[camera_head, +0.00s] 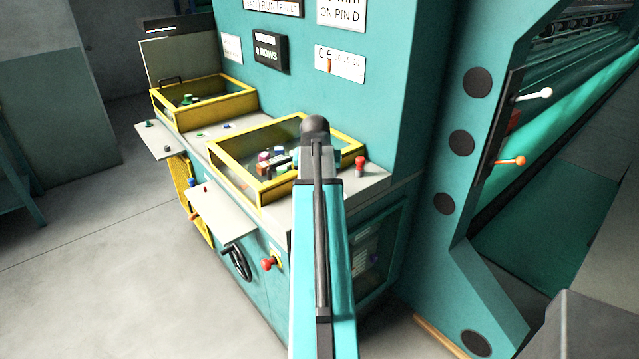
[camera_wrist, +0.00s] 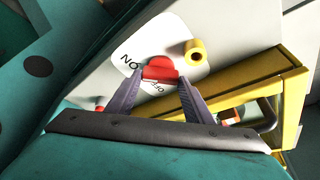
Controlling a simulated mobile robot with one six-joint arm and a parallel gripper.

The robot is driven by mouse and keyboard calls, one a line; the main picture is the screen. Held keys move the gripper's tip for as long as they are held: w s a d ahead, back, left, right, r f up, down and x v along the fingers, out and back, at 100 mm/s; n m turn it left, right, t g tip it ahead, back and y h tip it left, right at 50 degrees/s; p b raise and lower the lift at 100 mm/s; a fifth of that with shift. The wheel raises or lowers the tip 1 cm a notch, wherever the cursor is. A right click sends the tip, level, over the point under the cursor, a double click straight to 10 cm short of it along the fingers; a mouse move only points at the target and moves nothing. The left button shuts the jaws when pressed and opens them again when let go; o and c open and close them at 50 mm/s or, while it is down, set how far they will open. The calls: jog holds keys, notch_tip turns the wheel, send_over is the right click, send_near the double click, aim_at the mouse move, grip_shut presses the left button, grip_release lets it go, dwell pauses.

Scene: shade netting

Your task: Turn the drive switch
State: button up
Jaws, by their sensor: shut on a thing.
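The drive switch is a red knob (camera_wrist: 161,69) on a white plate (camera_wrist: 178,33) with dark lettering, seen in the wrist view. One label beside the knob reads ON, upside down in this view. Another label is partly covered by the knob and looks like OFF. My gripper (camera_wrist: 160,76) has its two grey fingers on either side of the red knob, closed on it.
A yellow post (camera_wrist: 196,53) stands close beside the knob. A yellow-framed box (camera_head: 256,198) lies left of my arm. A red button (camera_head: 361,166) stands right of my arm on the cabinet top. A black handwheel (camera_head: 237,262) sticks out from the cabinet front.

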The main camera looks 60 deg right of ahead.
jog(key=o, duration=1.1)
jog(key=shift+c, duration=0.2)
jog(key=shift+r, duration=0.1)
jog(key=b+v, duration=0.3)
jog(key=v, duration=1)
jog(key=shift+r, duration=0.25)
jog(key=shift+a+r, duration=0.1)
jog(key=shift+a, duration=0.05)
